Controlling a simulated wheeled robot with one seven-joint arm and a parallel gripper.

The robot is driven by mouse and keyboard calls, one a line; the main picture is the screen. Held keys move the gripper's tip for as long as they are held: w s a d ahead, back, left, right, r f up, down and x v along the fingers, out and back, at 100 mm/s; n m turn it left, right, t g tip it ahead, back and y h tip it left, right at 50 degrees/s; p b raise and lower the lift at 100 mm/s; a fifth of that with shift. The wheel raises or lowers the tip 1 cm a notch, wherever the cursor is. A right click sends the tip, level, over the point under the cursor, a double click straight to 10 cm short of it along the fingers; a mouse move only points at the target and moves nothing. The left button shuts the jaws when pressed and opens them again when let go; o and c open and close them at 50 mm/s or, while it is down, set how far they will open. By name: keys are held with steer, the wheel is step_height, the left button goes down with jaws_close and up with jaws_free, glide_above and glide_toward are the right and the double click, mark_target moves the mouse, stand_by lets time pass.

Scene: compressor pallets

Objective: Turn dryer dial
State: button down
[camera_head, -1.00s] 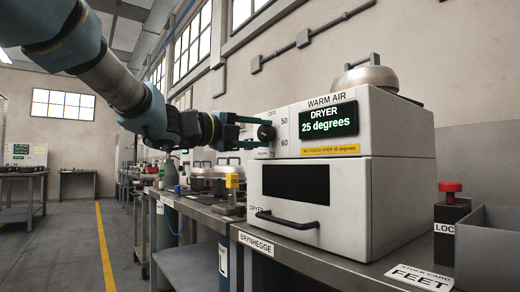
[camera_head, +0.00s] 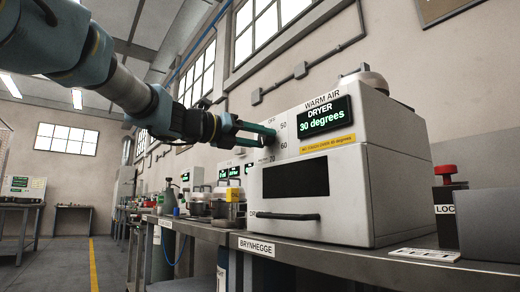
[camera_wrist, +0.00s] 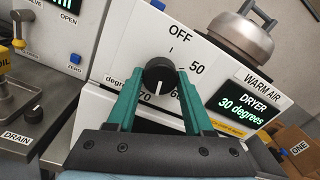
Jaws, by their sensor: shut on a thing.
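The white dryer (camera_head: 370,200) stands on the workbench, with a green display (camera_head: 325,118) reading 30 degrees. Its black dial (camera_wrist: 159,75) is in the middle of the wrist view, with OFF, 50, 60 and 70 printed around it. The dial's white mark points down, between 60 and 70 as it looks in that view. My gripper (camera_wrist: 156,82) has its green fingers on both sides of the dial and is shut on it. In the head view my gripper (camera_head: 275,138) reaches the dial from the left, and the fingers partly hide the dial.
A lidded metal pot (camera_wrist: 232,37) sits on top of the dryer. A black lock-out post with a red knob (camera_head: 446,172) stands to the right. Pots (camera_head: 200,204) and a yellow-labelled oil item (camera_head: 233,195) stand on the bench to the left. The floor aisle (camera_head: 60,268) is free.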

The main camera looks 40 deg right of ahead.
steer(key=shift+f+m+b, duration=0.15)
steer(key=shift+m+b, duration=0.75)
steer(key=shift+m, duration=0.7)
steer(key=shift+c, duration=1.4)
jaws_free()
steer(key=a, duration=1)
steer(key=shift+w+a+p, duration=0.4)
steer(key=shift+w, duration=0.05)
